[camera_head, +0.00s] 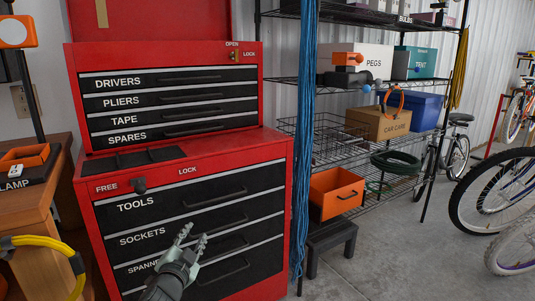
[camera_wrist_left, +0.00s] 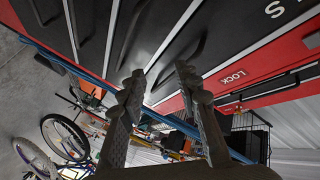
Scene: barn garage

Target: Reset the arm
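My left gripper (camera_head: 194,244) is in front of the lower drawers of the red tool chest (camera_head: 275,153). Its two fingers are apart with nothing between them. In the left wrist view the gripper (camera_wrist_left: 158,82) is also open and empty, with the dark drawer fronts beyond the fingers. The chest's drawers, labelled tools, sockets and spanners, appear shut. I cannot tell from these views whether the fingers touch a drawer front. My right gripper is in neither view.
A wooden bench (camera_head: 35,215) with an orange tray (camera_head: 24,157) and a yellow hose (camera_head: 45,241) stands at the left. Blue cords (camera_head: 304,120) hang right of the chest. A wire shelf (camera_head: 335,150), an orange bin (camera_head: 337,194) and bicycles (camera_head: 490,190) are further right.

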